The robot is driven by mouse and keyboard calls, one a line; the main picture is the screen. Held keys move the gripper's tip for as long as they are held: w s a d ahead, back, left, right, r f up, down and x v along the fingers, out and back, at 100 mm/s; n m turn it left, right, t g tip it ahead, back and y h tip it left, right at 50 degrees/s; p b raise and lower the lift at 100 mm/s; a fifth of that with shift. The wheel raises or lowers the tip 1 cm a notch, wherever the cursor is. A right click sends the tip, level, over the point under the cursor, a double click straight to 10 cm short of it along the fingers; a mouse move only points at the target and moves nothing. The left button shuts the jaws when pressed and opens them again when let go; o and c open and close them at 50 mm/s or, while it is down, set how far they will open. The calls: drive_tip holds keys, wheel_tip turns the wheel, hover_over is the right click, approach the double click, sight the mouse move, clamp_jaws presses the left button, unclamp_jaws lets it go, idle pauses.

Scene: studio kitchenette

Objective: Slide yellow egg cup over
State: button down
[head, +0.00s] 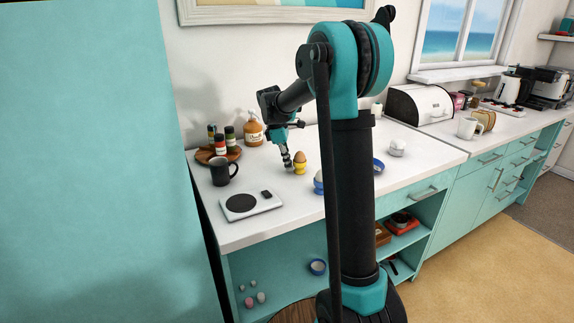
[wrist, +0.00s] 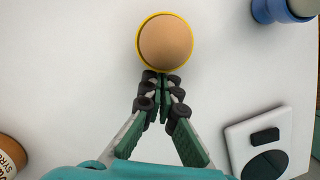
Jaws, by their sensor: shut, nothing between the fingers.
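The yellow egg cup (head: 300,169) stands upright on the white counter with a brown egg (head: 299,156) in it. In the wrist view the egg (wrist: 165,41) fills most of the cup, and the yellow rim (wrist: 139,48) shows around it. My gripper (head: 287,162) is shut and empty, low over the counter just left of the cup in the head view. In the wrist view its fingertips (wrist: 160,78) are right at the near side of the rim. I cannot tell whether they touch the cup.
A blue egg cup (head: 318,186) stands nearby, partly behind my arm. A kitchen scale (head: 251,202), a black mug (head: 222,171), a syrup bottle (head: 252,130) and a spice tray (head: 217,156) are to the left.

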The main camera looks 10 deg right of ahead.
drive_tip(key=s+d, duration=0.1)
drive_tip(key=d, duration=0.4)
drive_tip(key=s+d, duration=0.2)
drive_tip(key=d, duration=0.4)
drive_tip(key=s+d, duration=0.1)
drive_tip(key=d, duration=0.4)
drive_tip(key=shift+s+d, duration=0.15)
drive_tip(key=shift+d, duration=0.05)
